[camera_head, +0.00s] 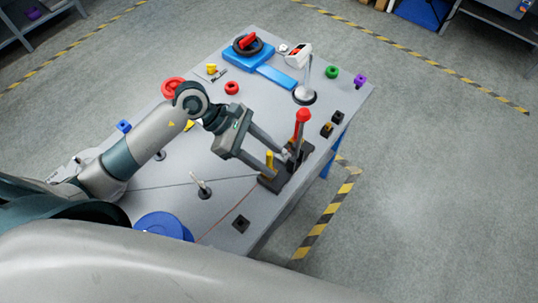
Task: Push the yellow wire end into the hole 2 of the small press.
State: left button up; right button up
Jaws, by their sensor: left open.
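The small press stands near the right edge of the table, with a dark base (292,172) and an upright lever with a red knob (303,115). An upright yellow piece (270,160) shows at the press, beside my fingers; I cannot tell whether it is the yellow wire end or part of the press. My left gripper (280,165) is open, its two fingers reaching down to the press. The fingers hide part of the press, and its holes are too small to make out. Thin wires (190,184) run over the table towards the press. My right gripper is not in view.
A blue round container (163,225) is at the front. Small dark blocks (332,124) sit at the right edge.

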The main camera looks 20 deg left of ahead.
pick_arm(q)
jog(key=v, duration=0.6)
jog(key=shift+a+r, duration=0.25)
dwell(0.8)
dwell(0.6)
